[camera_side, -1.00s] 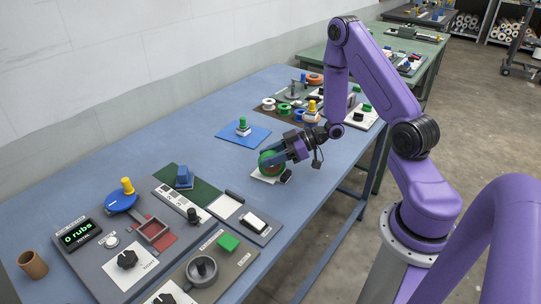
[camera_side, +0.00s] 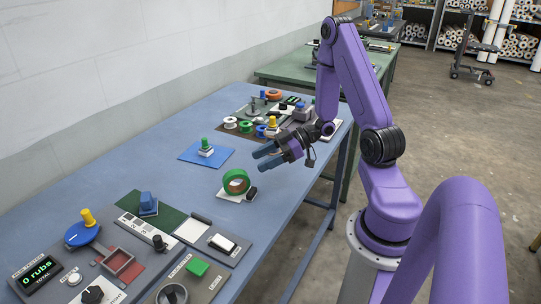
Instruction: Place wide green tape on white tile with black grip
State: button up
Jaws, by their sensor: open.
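The wide green tape (camera_side: 236,181) is a thick green ring with a brown inner core. It rests on the white tile (camera_side: 229,196), near the middle of the blue table. The black grip (camera_side: 252,193) shows at the tile's right edge, beside the tape. My gripper (camera_side: 262,158) is open and empty. It is above and to the upper right of the tape, apart from it, with its fingers pointing left. Nothing of the tape's upper side is hidden; it covers most of the tile.
A blue mat (camera_side: 190,153) with a green-knobbed block (camera_side: 205,147) lies at upper left of the tape. Several tape rolls, a white one (camera_side: 230,123) among them, stand behind. A grey panel (camera_side: 120,262) with knobs and a counter is in front. Bare table (camera_side: 150,165) lies left.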

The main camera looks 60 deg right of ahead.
aim_at(234, 172)
jog(key=w+g+h, duration=0.1)
jog(key=w+a+n+h, duration=0.1)
jog(key=shift+a+f+n+g+h, duration=0.15)
jog(key=shift+a+n+g+h, duration=0.15)
jog(key=shift+g, duration=0.1)
jog(key=a+h, duration=0.1)
jog(key=w+a+h, duration=0.1)
jog(key=a+r+g, duration=0.1)
jog(key=shift+w+a+n+h, duration=0.2)
jog(key=shift+w+n+h, duration=0.1)
jog(key=shift+w+h, duration=0.1)
jog(key=s+a+r+g+h, duration=0.1)
jog(key=s+a+r, duration=0.1)
jog(key=a, duration=0.2)
jog(key=s+a+r+h, duration=0.1)
jog(key=s+a+r, duration=0.1)
jog(key=a, duration=0.1)
jog(key=s+a+r+g, duration=0.2)
jog(key=s+a, duration=0.1)
jog(key=s, duration=0.7)
jog(key=s+a+r+n+g+h, duration=0.1)
jog(key=s+a+r+g, duration=0.2)
jog(key=s, duration=0.7)
jog(key=shift+h, duration=0.3)
jog(key=shift+a, duration=0.1)
